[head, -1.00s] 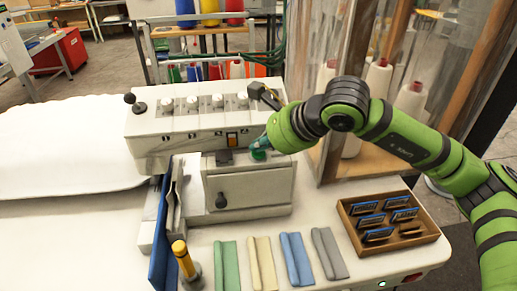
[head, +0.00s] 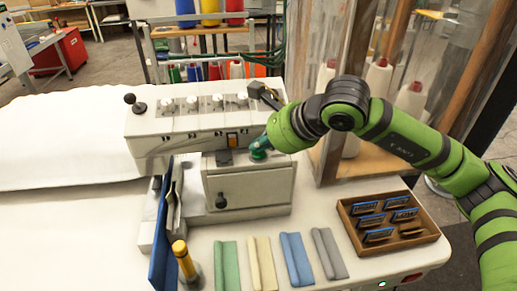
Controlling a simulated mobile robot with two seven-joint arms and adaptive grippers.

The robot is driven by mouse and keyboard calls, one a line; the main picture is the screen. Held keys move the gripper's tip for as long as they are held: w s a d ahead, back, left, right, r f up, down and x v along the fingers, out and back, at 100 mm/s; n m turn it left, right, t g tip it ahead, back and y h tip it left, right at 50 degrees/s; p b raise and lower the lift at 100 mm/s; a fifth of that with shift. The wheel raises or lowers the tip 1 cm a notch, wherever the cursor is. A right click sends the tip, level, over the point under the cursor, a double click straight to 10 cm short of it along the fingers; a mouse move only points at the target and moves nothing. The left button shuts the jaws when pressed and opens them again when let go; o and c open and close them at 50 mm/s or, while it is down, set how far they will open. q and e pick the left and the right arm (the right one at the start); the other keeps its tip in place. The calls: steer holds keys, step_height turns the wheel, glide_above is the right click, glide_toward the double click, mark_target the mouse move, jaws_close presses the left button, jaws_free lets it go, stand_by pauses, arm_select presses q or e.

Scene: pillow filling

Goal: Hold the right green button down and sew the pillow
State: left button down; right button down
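The sewing machine (head: 165,148) is a white block with a row of knobs on top. Its lower box (head: 250,187) has a dark button (head: 224,157) on the left and the right green button (head: 258,155) on the right. My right gripper (head: 261,148) is over the green button and appears to touch it, hiding part of it. Its fingers are too small and covered to tell whether they are open. The white pillow fabric (head: 60,145) lies flat at the left, running up to the machine. My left gripper is not in view.
A blue upright plate (head: 161,240) and a yellow-topped post (head: 182,255) stand in front of the machine. Several folded cloths (head: 262,262) lie at the front. A wooden tray (head: 428,230) with blue-edged tags is at the right. Clear panels (head: 345,100) stand behind my arm.

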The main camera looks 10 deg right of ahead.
mark_target(261, 154)
steer(key=shift+r, duration=0.85)
steer(key=shift+r+p, duration=1.45)
steer(key=shift+r, duration=1.1)
steer(key=shift+f, duration=0.1)
